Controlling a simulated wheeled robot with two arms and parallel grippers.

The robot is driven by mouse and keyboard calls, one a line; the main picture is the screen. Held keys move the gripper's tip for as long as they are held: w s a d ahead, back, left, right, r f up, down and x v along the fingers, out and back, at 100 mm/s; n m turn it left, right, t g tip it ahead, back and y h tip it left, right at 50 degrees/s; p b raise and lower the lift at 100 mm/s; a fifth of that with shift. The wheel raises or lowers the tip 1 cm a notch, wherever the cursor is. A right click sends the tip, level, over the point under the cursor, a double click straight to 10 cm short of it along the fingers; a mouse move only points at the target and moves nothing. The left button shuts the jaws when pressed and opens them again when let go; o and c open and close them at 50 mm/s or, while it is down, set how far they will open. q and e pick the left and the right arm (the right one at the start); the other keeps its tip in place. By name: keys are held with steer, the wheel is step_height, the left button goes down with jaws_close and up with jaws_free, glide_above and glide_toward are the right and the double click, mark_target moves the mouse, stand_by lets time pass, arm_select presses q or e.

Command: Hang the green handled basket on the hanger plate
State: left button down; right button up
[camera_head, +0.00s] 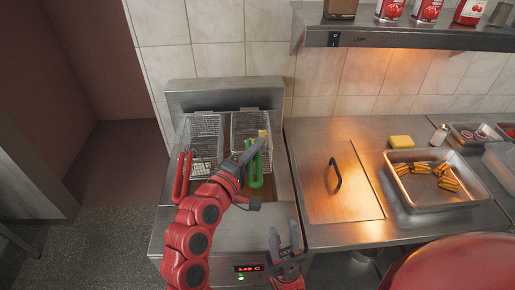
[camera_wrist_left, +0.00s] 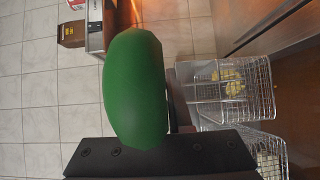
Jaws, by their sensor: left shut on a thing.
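The green handled basket (camera_head: 245,122) is a wire basket on the right side of the fryer, with some yellow food in it. Its green handle (camera_head: 256,170) points toward me. My left gripper (camera_head: 252,152) is shut on this handle, and the handle (camera_wrist_left: 135,88) fills the middle of the left wrist view. The wire basket (camera_wrist_left: 222,72) shows there at the right. An upright steel plate (camera_head: 225,96), seemingly the hanger plate, stands behind the baskets. Whether the basket touches it I cannot tell. My right gripper (camera_head: 286,240) is empty and open, low in front of the fryer.
A red-handled basket (camera_head: 205,132) stands close on the left, its handle (camera_head: 182,176) toward me. A steel lid (camera_head: 330,185) with a black handle is to the right. A shelf (camera_head: 400,36) overhangs the counter.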

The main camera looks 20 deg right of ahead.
arm_select(q)
steer(key=shift+f+b, duration=0.3)
steer(key=shift+f, duration=0.15)
steer(key=c, duration=0.8)
jaws_free()
steer(key=shift+o, duration=0.2)
steer(key=shift+s+a+f, duration=0.1)
steer(key=shift+a, duration=0.05)
steer(key=p+v, duration=0.7)
steer(key=v, duration=1)
steer(key=shift+s+a, duration=0.1)
